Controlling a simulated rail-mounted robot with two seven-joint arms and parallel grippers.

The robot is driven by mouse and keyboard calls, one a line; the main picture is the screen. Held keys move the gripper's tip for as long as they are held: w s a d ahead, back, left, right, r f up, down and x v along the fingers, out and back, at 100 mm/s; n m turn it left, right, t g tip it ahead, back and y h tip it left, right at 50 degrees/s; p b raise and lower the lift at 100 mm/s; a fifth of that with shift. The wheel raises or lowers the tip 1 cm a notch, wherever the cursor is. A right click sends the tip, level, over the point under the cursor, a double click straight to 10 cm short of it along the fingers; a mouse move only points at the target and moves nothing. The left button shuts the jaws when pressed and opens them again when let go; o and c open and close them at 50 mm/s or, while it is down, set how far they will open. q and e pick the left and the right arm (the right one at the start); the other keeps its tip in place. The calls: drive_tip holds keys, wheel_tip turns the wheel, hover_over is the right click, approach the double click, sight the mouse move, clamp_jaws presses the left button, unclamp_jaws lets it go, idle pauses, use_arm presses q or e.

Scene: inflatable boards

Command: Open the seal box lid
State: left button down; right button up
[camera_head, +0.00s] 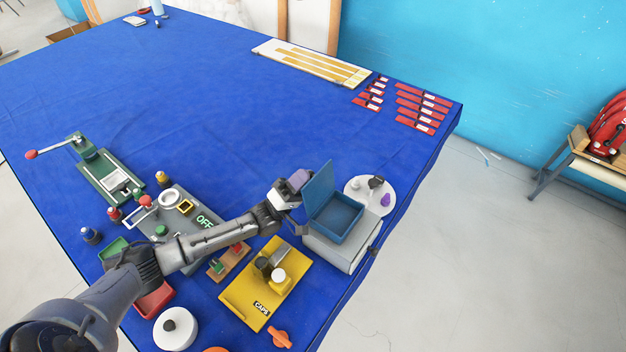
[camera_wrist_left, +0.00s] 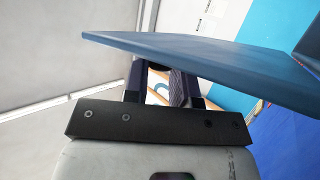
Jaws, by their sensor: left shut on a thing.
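The seal box (camera_head: 340,228) is a blue open-topped box on a grey block at the right of the table. Its blue lid (camera_head: 319,187) stands raised and tilted at the box's left side, and the inside of the box shows. My left gripper (camera_head: 300,181) is at the lid's left edge, shut on it, though the contact is partly hidden. In the left wrist view the lid (camera_wrist_left: 210,58) spans the upper picture, close over the fingers (camera_wrist_left: 168,88). My right gripper is not in view.
The grey block (camera_head: 340,252) bears the box. A white round dish (camera_head: 358,203) with small items is just behind it. A yellow caps board (camera_head: 245,290) lies in front, and a green press (camera_head: 105,170) stands at left. The blue table's far middle (camera_head: 200,90) is clear.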

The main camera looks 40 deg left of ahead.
use_arm(q)
drive_tip(key=shift+f, duration=0.35)
drive_tip(key=c, duration=1.4)
unclamp_jaws()
drive_tip(key=o, duration=0.4)
drive_tip(key=shift+r, duration=0.1)
drive_tip(key=shift+r, duration=0.1)
